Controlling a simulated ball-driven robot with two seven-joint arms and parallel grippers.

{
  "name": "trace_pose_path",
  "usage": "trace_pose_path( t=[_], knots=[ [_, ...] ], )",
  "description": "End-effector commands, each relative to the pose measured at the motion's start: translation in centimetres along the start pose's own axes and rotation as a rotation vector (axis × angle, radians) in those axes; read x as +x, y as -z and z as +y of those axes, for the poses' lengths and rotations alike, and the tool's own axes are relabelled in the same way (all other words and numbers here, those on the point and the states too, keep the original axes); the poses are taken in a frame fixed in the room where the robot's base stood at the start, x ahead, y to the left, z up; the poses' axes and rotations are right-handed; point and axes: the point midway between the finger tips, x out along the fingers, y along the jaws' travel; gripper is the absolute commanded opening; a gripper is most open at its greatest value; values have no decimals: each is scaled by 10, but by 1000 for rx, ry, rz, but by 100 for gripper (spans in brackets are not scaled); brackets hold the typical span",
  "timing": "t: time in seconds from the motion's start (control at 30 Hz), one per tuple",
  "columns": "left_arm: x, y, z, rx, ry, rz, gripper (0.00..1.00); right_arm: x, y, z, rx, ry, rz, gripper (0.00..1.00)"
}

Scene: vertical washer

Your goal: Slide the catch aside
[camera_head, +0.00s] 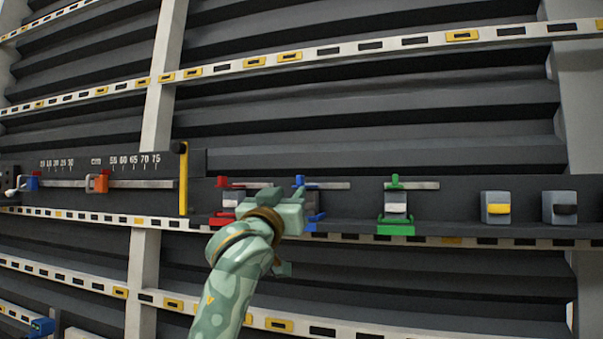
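Three coloured catches sit on the dark horizontal rail: a red one (223,220), a blue one (314,216) and a green one (396,230). Each has a coloured knob at a grey horizontal bar above a lower block. My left gripper (289,206) is in front of the rail, between the red and blue catches. It covers part of both, so I cannot tell if it touches either. Its fingers point away from me and their opening is hidden. My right gripper is not in view.
A ruler panel (125,163) at left carries blue (33,181) and orange (98,181) sliders and a yellow upright bar (183,182). Right of the green catch are two grey blocks, one with a yellow switch (496,209), one with a black switch (566,209). Slatted wall lies behind.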

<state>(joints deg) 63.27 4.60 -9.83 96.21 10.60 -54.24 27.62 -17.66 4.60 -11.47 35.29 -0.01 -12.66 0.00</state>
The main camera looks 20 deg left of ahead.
Motion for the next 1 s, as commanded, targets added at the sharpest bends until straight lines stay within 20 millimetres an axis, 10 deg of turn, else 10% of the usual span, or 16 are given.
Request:
trace_pose_path(
  t=[0.33, 0.83, 1.0],
  knots=[
    [76, 4, 0, 1, 1, 0, 33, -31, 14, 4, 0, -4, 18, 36],
    [92, 0, 0, 1, 0, 1, 33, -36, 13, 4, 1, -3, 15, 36],
    [92, 0, 0, 1, 0, 1, 0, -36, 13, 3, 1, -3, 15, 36]
  ],
)
